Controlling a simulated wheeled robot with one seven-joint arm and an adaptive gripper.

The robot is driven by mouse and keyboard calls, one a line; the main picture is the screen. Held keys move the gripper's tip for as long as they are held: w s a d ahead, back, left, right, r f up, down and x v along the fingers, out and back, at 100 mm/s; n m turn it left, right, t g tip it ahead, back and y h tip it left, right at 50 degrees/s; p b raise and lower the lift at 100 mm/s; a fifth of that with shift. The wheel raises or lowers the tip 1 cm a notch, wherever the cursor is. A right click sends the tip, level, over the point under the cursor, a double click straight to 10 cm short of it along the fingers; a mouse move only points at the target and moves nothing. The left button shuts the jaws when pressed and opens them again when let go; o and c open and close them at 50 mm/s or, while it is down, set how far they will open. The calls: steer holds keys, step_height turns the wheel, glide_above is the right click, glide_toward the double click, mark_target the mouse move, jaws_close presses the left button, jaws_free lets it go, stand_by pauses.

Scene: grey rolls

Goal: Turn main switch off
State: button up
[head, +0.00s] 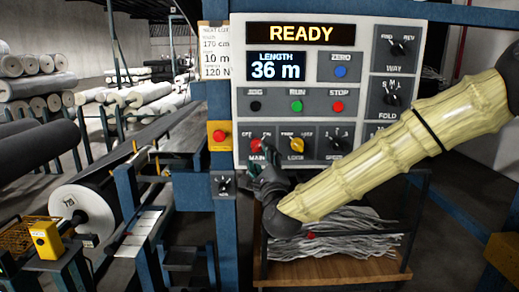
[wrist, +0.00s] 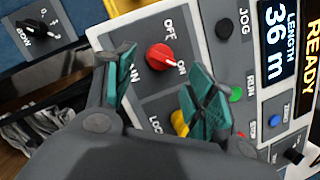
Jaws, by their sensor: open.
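The main switch is a red rotary knob on the control panel's lower left, above the label MAIN, in the head view (head: 257,145). In the wrist view the red knob (wrist: 160,57) shows OFF and ON marks, and its white pointer is toward ON. My gripper (head: 262,170) is just below the knob in the head view, partly covering the MAIN label. In the wrist view my gripper (wrist: 163,84) has its green-padded fingers spread, with the knob visible between and beyond them. Nothing is held. Whether a finger touches the panel I cannot tell.
A yellow LOOP knob (head: 296,144) sits right beside the main switch, then a black speed knob (head: 335,145). A red button on a yellow box (head: 219,136) is at the left. The READY display (head: 302,34) is lit. Grey rolls (head: 85,207) lie at the left.

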mark_target(258, 148)
steer(key=shift+p+x, duration=0.4)
steer(key=shift+x, duration=2.1)
steer(key=c, duration=1)
